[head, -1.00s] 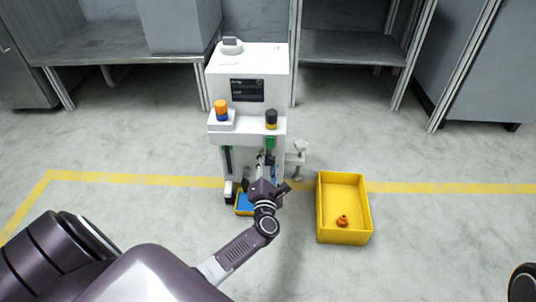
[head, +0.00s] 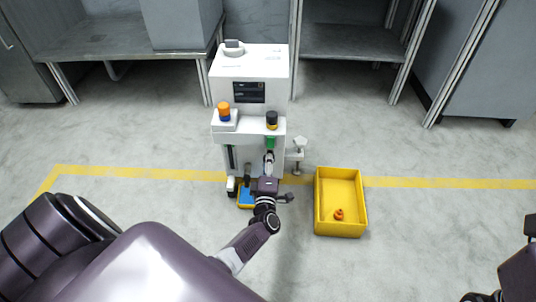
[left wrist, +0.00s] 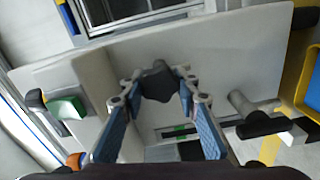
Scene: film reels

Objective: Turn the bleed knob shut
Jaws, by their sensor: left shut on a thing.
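The bleed knob seems to be the dark lobed knob (left wrist: 158,80) in the left wrist view, on the pale face of the white machine (head: 250,65). My left gripper (left wrist: 157,84) has its two blue-padded fingers on either side of it and is shut on it. In the head view my left gripper (head: 268,160) reaches the machine's lower front, and the knob itself is hidden or too small to make out there. Part of my right arm (head: 515,275) shows at the bottom right corner; its fingers are not clear.
A yellow bin (head: 322,205) with a small orange piece (head: 339,214) stands on the floor right of the machine. A grey side fitting (head: 299,143) juts out between them. A blue-topped pad (head: 246,197) lies low at the machine's front. Open floor surrounds the bin.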

